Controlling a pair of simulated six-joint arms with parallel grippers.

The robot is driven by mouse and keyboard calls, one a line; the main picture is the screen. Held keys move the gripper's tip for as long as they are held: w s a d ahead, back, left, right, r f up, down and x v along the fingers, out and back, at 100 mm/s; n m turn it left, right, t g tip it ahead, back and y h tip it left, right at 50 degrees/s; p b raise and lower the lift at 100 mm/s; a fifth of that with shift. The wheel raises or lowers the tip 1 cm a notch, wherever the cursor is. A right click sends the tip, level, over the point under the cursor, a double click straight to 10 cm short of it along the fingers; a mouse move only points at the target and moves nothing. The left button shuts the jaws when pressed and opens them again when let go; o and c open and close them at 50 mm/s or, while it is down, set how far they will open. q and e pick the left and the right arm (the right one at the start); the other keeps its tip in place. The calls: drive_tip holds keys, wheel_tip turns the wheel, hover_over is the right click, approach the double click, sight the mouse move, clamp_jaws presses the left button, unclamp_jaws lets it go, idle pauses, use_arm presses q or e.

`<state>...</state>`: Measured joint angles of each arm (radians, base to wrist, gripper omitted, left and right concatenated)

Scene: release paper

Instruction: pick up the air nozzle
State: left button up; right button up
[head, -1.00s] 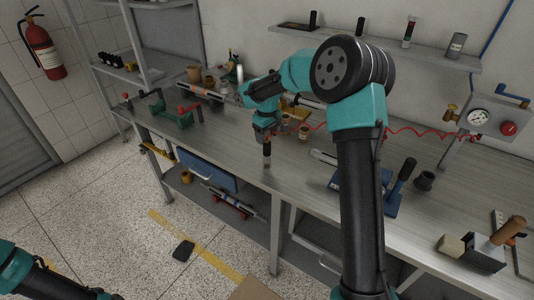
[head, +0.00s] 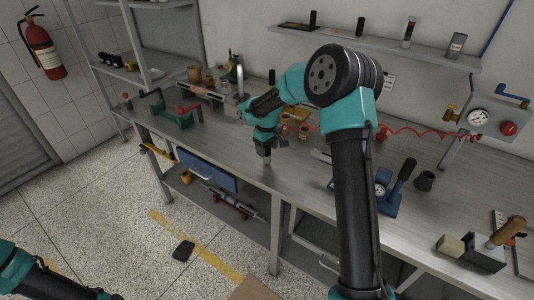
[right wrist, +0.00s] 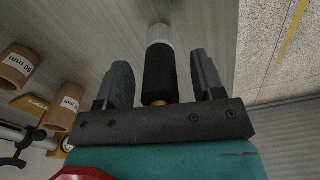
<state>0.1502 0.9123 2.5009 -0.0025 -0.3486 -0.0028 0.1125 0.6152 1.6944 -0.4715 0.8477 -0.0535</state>
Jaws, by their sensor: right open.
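The air nozzle, a black cylinder with a pale grey end and a brass-coloured fitting, shows between the fingers in the right wrist view (right wrist: 159,70). In the head view only its pale lower end (head: 267,161) shows below my right gripper (head: 264,151), near the bench's front edge. My right gripper is open, with one finger on each side of the nozzle. In the wrist view a gap shows between each finger and the black body. My left arm enters at the lower left of the head view; its gripper is out of view.
The bench (head: 225,140) is clear around the nozzle. A red coiled hose (head: 420,134) runs behind my right arm. A blue press-like tool (head: 388,196) is to the right and a green vise (head: 176,112) to the left.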

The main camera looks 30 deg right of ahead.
idle(0.4)
drive_tip(key=c, duration=1.1)
